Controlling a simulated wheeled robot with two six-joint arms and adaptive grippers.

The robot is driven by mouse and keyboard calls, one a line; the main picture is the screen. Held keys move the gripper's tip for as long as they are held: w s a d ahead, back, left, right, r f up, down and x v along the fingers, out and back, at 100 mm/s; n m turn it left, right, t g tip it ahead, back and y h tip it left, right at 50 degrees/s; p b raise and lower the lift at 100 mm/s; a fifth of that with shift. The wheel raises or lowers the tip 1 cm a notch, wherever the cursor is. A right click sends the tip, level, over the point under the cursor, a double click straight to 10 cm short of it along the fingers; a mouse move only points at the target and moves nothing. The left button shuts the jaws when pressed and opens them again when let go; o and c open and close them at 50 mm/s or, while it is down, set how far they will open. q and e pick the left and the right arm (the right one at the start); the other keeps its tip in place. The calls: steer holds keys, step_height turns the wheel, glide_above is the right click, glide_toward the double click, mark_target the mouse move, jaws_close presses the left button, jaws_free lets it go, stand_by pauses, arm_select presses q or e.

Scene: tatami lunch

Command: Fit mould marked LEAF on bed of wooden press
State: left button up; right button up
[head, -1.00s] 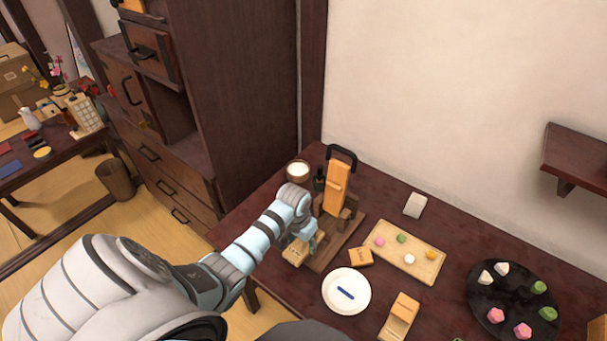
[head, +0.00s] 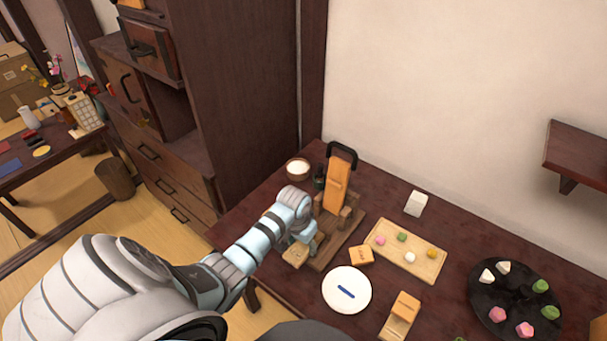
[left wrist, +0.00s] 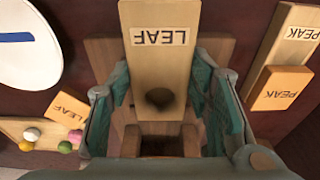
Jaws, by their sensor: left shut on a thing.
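My left gripper (head: 308,240) is shut on the wooden LEAF mould (head: 294,256), at the near-left end of the wooden press's base. In the left wrist view the mould (left wrist: 160,65) lies between the teal fingers (left wrist: 160,82), its LEAF label and dark round hollow facing up. The press (head: 337,190) has an upright orange lever with a black handle. Its bed (left wrist: 158,130) shows beyond the mould's hollow end; whether the mould touches it is unclear. A smaller LEAF block (head: 361,255) lies right of the press. My right gripper is not in view.
A white plate (head: 330,304) with a blue mark and a PEAK mould (head: 394,327) with its PEAK block (head: 406,304) lie nearby. A tray of sweets (head: 383,253), a dark round plate (head: 483,318) and a bowl (head: 298,168) stand around the press.

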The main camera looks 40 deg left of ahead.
arm_select(q)
steer(key=shift+f+b, duration=0.3)
steer(key=shift+f, duration=0.25)
steer(key=o, duration=1.3)
steer(key=r, duration=0.4)
steer(key=s+r, duration=0.1)
steer(key=r, duration=0.7)
steer(key=shift+s, duration=0.4)
steer(key=shift+f, duration=0.1)
